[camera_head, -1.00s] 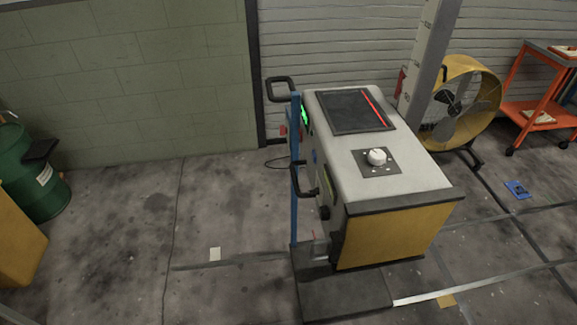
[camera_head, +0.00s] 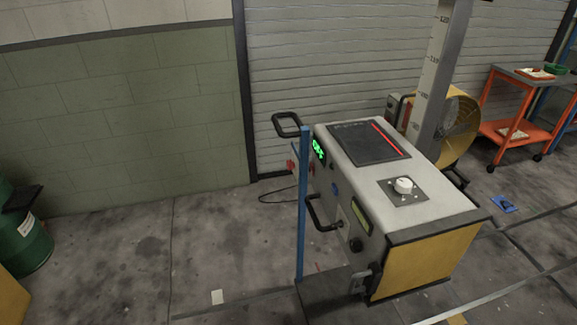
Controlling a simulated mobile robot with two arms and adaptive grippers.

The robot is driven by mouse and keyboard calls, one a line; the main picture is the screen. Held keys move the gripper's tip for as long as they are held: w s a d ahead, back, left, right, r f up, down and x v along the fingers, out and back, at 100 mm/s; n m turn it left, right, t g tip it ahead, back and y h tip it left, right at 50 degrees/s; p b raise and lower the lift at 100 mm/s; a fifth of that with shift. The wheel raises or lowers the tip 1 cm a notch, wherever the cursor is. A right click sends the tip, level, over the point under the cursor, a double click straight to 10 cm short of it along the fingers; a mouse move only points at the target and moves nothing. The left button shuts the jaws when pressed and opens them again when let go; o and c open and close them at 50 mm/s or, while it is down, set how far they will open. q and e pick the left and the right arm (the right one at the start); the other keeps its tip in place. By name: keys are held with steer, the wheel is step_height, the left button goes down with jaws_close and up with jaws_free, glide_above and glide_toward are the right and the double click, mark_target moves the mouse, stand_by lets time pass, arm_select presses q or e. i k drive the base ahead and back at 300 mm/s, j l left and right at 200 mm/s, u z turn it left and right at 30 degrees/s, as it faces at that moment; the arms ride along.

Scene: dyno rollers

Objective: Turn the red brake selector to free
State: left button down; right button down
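A grey and yellow console cabinet (camera_head: 452,208) stands right of centre. A white knob (camera_head: 403,185) sits on a dark plate on its top; I cannot read its marks. Its left side carries a green lit display (camera_head: 318,151), a yellowish panel (camera_head: 361,217), a black round knob (camera_head: 355,244) and a black handle. A small red part (camera_head: 291,166) shows left of the blue post (camera_head: 303,205), partly hidden. I cannot tell whether it is the red brake selector. Neither of my grippers is in view.
A yellow drum fan (camera_head: 459,130) and an orange cart (camera_head: 512,125) stand behind, to the right. A green drum (camera_head: 27,240) is at the left edge. A dark cable lies behind the post. The floor between drum and console is mostly clear.

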mark_target(291, 165)
steer(key=z, duration=1)
steer(key=i+j+z, duration=0.15)
steer(key=j+z, duration=1.15)
steer(key=j, duration=0.2)
steer(key=j+z, duration=0.4)
steer(key=k+j, duration=0.05)
steer(key=j, duration=0.05)
